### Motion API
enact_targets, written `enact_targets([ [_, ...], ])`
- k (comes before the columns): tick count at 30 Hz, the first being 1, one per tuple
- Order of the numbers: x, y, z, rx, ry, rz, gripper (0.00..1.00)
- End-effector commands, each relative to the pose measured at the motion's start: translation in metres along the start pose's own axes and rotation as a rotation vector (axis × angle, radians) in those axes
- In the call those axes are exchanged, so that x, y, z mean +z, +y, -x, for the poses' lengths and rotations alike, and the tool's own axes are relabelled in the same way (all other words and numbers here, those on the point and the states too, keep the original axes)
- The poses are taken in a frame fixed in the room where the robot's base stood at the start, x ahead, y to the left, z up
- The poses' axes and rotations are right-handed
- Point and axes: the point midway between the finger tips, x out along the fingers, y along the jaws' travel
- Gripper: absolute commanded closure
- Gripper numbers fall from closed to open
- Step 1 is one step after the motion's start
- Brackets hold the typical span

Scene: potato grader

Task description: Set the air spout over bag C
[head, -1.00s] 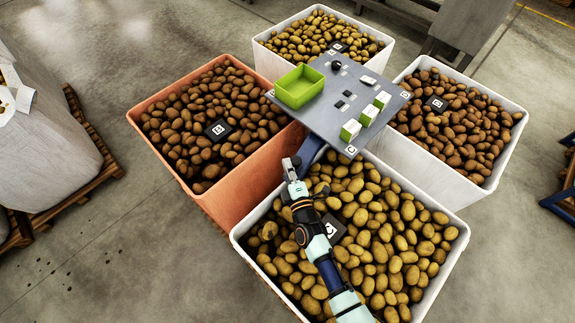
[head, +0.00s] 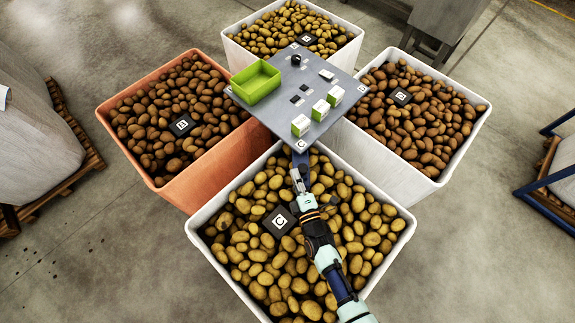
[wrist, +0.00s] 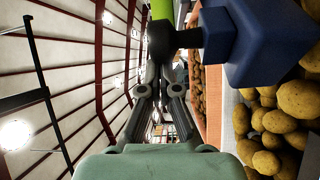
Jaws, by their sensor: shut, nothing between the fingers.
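The near white bag (head: 240,293) of potatoes carries a black placard (head: 280,220) that seems to read C. A dark blue bar (head: 299,158), apparently the air spout, comes out under the front corner of the grey panel (head: 262,112), at the far edge of that bag. In the wrist view a dark blue block (wrist: 262,45) with a black round-ended stub (wrist: 175,42) stands close by the fingers. My gripper (head: 296,174) is shut and empty, by the bar's near end; its fingers also show in the wrist view (wrist: 160,85). Whether they touch the bar I cannot tell.
The panel bears a green tray (head: 255,82), a black knob (head: 296,60) and several white-and-green blocks. An orange bag (head: 150,180), a right white bag (head: 410,170) and a far white bag (head: 235,50) surround it. Open floor lies beyond.

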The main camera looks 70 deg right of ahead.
Motion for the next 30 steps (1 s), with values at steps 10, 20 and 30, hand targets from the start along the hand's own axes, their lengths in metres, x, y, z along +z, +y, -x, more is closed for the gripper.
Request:
enact_targets([
  [10, 0.006, 0.001, 0.006, 0.001, -0.010, 0.001, 1.00],
  [20, 0.000, 0.004, 0.007, 0.001, -0.008, -0.001, 1.00],
  [30, 0.008, 0.002, 0.057, -0.002, -0.021, 0.004, 1.00],
])
